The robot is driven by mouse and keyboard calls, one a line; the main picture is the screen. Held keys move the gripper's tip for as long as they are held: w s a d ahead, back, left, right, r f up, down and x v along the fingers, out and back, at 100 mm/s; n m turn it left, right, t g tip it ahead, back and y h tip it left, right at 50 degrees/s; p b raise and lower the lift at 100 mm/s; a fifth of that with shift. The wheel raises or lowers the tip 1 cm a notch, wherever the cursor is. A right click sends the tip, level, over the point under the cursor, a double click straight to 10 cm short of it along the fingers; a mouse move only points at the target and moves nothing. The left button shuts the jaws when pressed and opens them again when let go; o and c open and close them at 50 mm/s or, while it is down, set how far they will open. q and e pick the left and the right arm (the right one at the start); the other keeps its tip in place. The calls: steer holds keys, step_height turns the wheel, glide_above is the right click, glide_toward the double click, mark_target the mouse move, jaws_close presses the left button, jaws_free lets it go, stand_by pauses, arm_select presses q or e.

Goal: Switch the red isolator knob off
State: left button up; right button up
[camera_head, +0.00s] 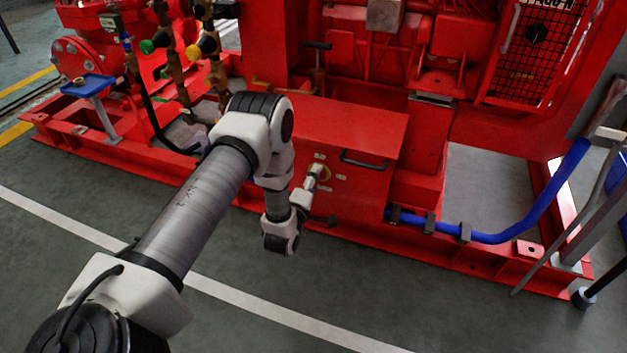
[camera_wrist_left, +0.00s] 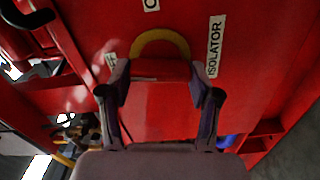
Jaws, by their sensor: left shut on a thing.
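The red isolator knob (camera_wrist_left: 160,70) sits in front of a yellow ring on the red box face. In the left wrist view the yellow ring (camera_wrist_left: 160,40) shows as an arc above the knob. My left gripper (camera_wrist_left: 161,84) has one finger on each side of the knob and is shut on it. In the head view my left gripper (camera_head: 314,177) reaches the box front at the yellow ring (camera_head: 325,173) and hides most of the knob. An ISOLATOR label (camera_wrist_left: 214,47) stands right of the ring. My right gripper is not in view.
The red box (camera_head: 350,125) has a black handle (camera_head: 364,160) right of the ring. A blue hose (camera_head: 500,236) runs along the red base frame (camera_head: 470,262) at the right. Red pump parts with valves stand at the upper left. The grey floor (camera_head: 260,325) in front is clear.

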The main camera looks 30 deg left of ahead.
arm_select(q)
steer(key=shift+n, duration=0.8)
steer(key=o, duration=1.1)
steer(key=shift+o, duration=0.2)
steer(key=v, duration=0.7)
steer(key=shift+s, duration=0.2)
